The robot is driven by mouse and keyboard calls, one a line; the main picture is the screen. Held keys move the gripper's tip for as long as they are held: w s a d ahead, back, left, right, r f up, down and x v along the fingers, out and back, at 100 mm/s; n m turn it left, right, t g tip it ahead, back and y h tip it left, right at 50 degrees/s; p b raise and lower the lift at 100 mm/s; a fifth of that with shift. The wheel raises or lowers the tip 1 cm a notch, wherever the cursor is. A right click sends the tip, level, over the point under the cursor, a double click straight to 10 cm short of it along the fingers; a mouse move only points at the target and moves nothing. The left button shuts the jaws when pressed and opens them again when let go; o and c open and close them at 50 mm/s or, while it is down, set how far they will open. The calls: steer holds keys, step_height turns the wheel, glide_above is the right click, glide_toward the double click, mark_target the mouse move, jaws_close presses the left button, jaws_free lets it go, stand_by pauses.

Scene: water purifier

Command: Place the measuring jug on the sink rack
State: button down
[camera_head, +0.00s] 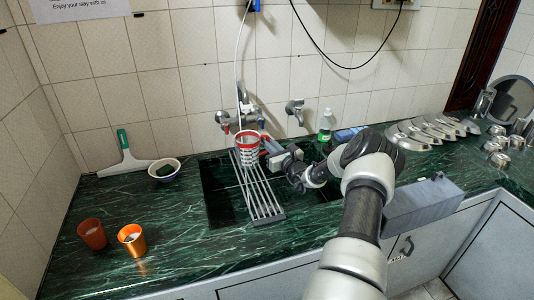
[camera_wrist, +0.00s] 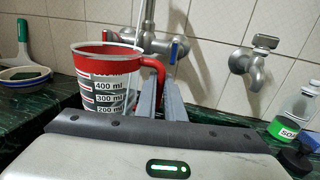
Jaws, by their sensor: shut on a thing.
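The measuring jug (camera_head: 247,150), white with grey and red bands and a red rim, is upright at the far end of the sink rack (camera_head: 264,200). I cannot tell whether its base touches the bars. The rack is a set of metal bars lying front to back across the dark sink (camera_head: 218,190). My gripper (camera_head: 268,149) reaches in from the right and is shut on the jug's handle. In the wrist view the jug (camera_wrist: 103,85) stands left of my gripper's fingers (camera_wrist: 160,98), with the red handle (camera_wrist: 153,70) at them. The jug's base is hidden there.
Wall taps (camera_head: 240,118) stand just behind the jug. A soap bottle (camera_head: 326,125) is to the right. A bowl (camera_head: 164,169), a squeegee (camera_head: 124,155) and two orange cups (camera_head: 132,240) are on the left counter. The near part of the rack is empty.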

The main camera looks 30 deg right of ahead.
steer(key=shift+f, duration=1.75)
steer(key=shift+f+b, duration=0.15)
steer(key=shift+b, duration=0.15)
steer(key=c, duration=1.9)
jaws_free()
steer(key=shift+o, duration=0.2)
steer(key=s, duration=1.2)
steer(key=shift+a+p, duration=0.3)
steer(key=shift+p, duration=0.15)
